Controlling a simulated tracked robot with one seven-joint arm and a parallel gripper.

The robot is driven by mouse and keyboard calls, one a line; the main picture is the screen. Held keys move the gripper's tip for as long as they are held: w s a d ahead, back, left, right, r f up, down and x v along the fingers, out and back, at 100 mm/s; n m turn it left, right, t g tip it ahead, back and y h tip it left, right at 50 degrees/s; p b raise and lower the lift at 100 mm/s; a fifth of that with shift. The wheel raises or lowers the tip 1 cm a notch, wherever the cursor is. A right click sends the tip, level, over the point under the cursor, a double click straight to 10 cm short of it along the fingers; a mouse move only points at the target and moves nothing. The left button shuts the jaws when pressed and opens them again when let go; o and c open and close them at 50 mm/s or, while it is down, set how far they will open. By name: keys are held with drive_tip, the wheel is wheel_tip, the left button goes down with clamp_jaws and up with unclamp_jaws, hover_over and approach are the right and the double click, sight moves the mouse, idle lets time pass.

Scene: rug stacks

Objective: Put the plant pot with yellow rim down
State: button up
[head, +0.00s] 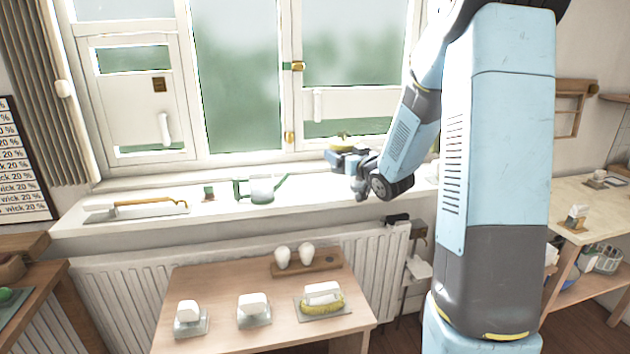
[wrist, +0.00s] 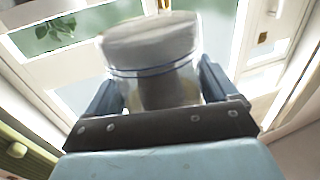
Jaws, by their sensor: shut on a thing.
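My gripper (head: 345,158) is above the right part of the white window sill (head: 310,205) in the head view. A small thing with a yellowish top, which I take as the plant pot with yellow rim (head: 342,140), shows at the gripper, mostly hidden by it. In the wrist view, my gripper (wrist: 165,92) has its two blue fingers on either side of a pale round pot (wrist: 150,42) and is shut on it. The pot's yellow rim is not clear there. I cannot tell whether the pot's base touches the sill.
On the sill stand a white cup in a green holder (head: 262,190), a small green and red thing (head: 208,192) and a tray with a brown-handled tool (head: 135,208). The window (head: 250,75) rises behind. A wooden table (head: 220,290) with several white things stands below.

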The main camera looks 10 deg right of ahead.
drive_tip(key=w+a+f, duration=0.1)
drive_tip(key=w+f, duration=0.1)
drive_tip(key=w, duration=0.1)
drive_tip(key=w+a+f, duration=0.1)
drive_tip(key=w+f, duration=0.1)
drive_tip(key=w+a+f, duration=0.1)
drive_tip(key=w+f, duration=0.2)
drive_tip(key=shift+w+f, duration=0.1)
drive_tip(key=shift+w, duration=0.2)
drive_tip(key=shift+w+a+f, duration=0.15)
drive_tip(key=shift+w+f, duration=0.25)
drive_tip(key=shift+f, duration=1.55)
drive_tip(key=shift+f, duration=0.15)
drive_tip(key=o, duration=1.4)
